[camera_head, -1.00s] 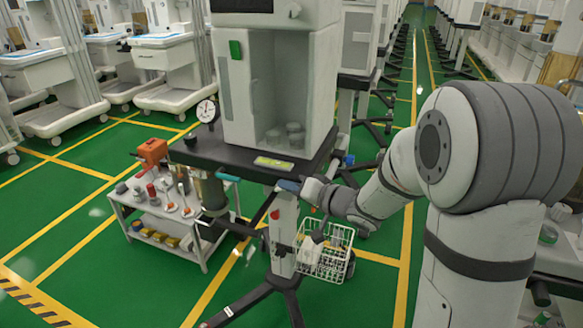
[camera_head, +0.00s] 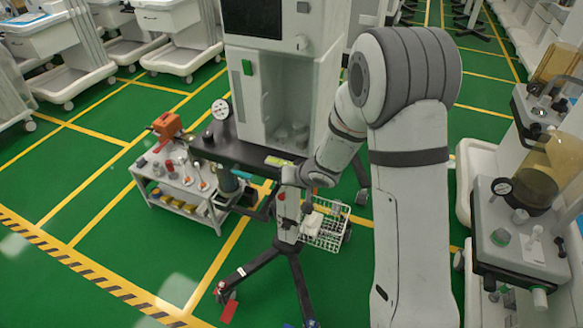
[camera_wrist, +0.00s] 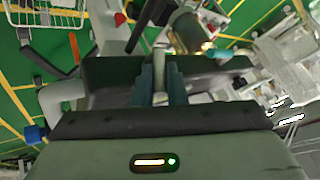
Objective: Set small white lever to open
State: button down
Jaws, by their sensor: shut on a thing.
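In the wrist view my gripper (camera_wrist: 160,85) shows as two blue-grey fingers, shut on a narrow pale piece between them that looks like the small white lever (camera_wrist: 159,58). Most of the lever is hidden by the fingers, so its exact angle is unclear. In the head view the grey-white anaesthesia cart (camera_head: 303,95) stands in the middle with a dark shelf. My arm reaches down to the front right of this shelf, and its wrist hides the fingertips and lever there.
A low white trolley (camera_head: 190,200) with tools and bottles stands left of the cart. A white wire basket (camera_head: 325,228) hangs below the shelf. Another cart (camera_head: 520,245) stands close on the right. Dark cart legs (camera_head: 262,264) spread over the green floor, open at the lower left.

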jog(key=h+p, duration=0.1)
jog(key=p, duration=0.2)
jog(key=shift+a+r+g+h, duration=0.3)
jog(key=shift+a+r, duration=0.05)
jog(key=shift+w+a+f+h+p, duration=0.15)
jog(key=shift+h+p, duration=0.35)
jog(key=shift+p, duration=0.3)
jog(key=shift+g, duration=0.3)
jog(key=c, duration=1.7)
grip_release()
jog(key=shift+f, duration=0.1)
jog(key=shift+c, duration=0.2)
jog(key=p+v, duration=0.4)
jog(key=v, duration=0.3)
jog(key=shift+r, duration=0.4)
